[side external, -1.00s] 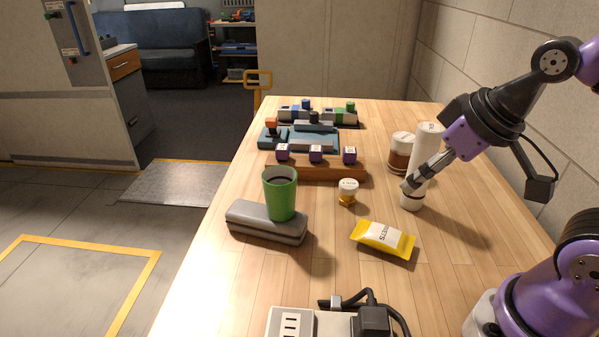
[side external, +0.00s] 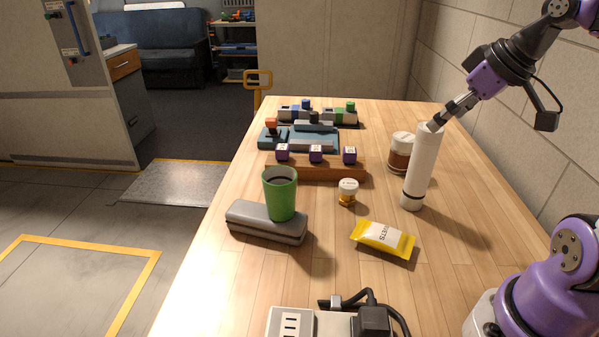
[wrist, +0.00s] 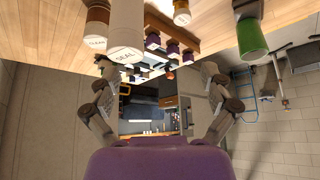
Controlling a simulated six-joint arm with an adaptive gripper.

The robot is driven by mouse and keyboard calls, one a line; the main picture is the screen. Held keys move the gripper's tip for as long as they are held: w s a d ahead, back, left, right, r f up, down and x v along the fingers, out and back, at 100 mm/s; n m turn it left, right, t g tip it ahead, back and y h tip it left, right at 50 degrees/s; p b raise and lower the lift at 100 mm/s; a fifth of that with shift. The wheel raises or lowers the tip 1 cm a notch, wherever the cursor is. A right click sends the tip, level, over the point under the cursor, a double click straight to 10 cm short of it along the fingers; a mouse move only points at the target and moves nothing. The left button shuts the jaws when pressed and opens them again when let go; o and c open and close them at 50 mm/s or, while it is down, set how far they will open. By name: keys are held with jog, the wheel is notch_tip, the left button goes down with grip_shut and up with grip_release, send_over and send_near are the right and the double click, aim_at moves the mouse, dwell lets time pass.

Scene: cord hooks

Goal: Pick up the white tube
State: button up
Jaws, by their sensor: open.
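The white tube (side external: 422,165) stands upright, with a slight lean in the picture, on the table at the right, with a dark band near its base. In the wrist view the tube (wrist: 127,28) shows its end marked "SEAL", left of centre and above my fingertips. My gripper (side external: 437,121) is at the height of the tube's top in the side view, overlapping its upper right edge; I cannot tell whether it touches. In the wrist view my gripper (wrist: 157,72) has its two fingers spread wide with nothing between them.
A brown jar with a white lid (side external: 401,151) stands close behind the tube. A small white-capped bottle (side external: 347,192) and a yellow packet (side external: 383,239) are nearby. A green cup (side external: 280,196) stands on a grey case (side external: 255,222). A power strip (side external: 292,322) lies at the front.

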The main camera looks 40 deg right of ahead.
aim_at(428, 138)
jog(key=d+f, duration=0.1)
jog(key=d, duration=0.1)
jog(key=w+d+f, duration=0.1)
jog(key=d+f, duration=0.1)
jog(key=shift+w+d+f, duration=0.1)
jog(key=shift+w+f, duration=0.1)
jog(key=x, duration=0.5)
jog(key=shift+w+d, duration=0.25)
jog(key=shift+w, duration=0.05)
grip_shut()
